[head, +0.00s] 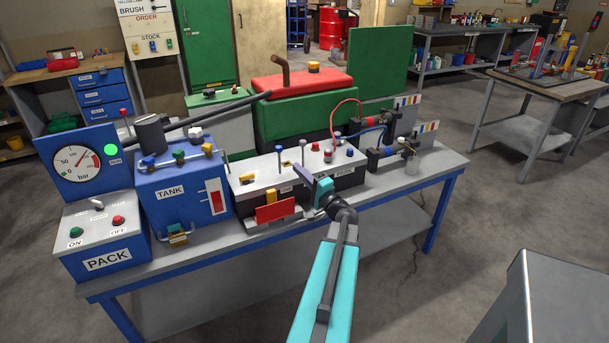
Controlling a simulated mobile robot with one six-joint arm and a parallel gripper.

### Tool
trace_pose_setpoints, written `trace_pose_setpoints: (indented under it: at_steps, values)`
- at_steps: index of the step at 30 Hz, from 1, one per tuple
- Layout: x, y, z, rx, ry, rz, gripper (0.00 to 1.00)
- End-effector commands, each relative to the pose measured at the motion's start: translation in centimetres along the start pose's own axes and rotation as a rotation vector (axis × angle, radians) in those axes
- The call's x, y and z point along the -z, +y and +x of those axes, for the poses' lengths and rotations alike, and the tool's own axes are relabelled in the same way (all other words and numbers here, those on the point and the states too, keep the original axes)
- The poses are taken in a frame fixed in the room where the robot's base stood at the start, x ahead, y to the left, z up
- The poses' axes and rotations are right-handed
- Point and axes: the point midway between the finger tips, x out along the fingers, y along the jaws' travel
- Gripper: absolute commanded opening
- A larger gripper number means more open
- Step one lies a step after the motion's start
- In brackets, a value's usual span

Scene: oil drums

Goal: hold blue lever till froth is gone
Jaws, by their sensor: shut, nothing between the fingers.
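A long valve block (250,187) with a pale top and black front stands on the bench. A thin lever with a small blue knob (278,149) rises from its middle, and a lever with a pale knob (303,143) stands to its right. Another blue knob (349,151) sits at the block's right end, beside a red one (328,155). My gripper (303,176) is shut and empty, in front of or over the block's middle, pointing up-left. I cannot tell whether it touches a lever. I cannot make out any froth.
The blue tank (172,205) carries blue, green and yellow knobs. The PACK box (103,245) has green and red buttons, with a pressure gauge (78,165) behind. Red and blue hoses loop at the right. A red plate (275,211) stands at the block's front. The bench's front right is clear.

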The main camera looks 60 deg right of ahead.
Motion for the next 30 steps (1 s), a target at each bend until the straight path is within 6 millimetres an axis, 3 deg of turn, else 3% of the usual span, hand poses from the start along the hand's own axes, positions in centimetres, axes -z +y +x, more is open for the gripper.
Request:
trace_pose_setpoints:
  at_steps: [18,30]
  values:
    - [0.2,-0.1,7.2,0.0,0.001,0.0,0.0]
    - [0.1,0.0,8.5,0.0,0.002,0.0,0.0]
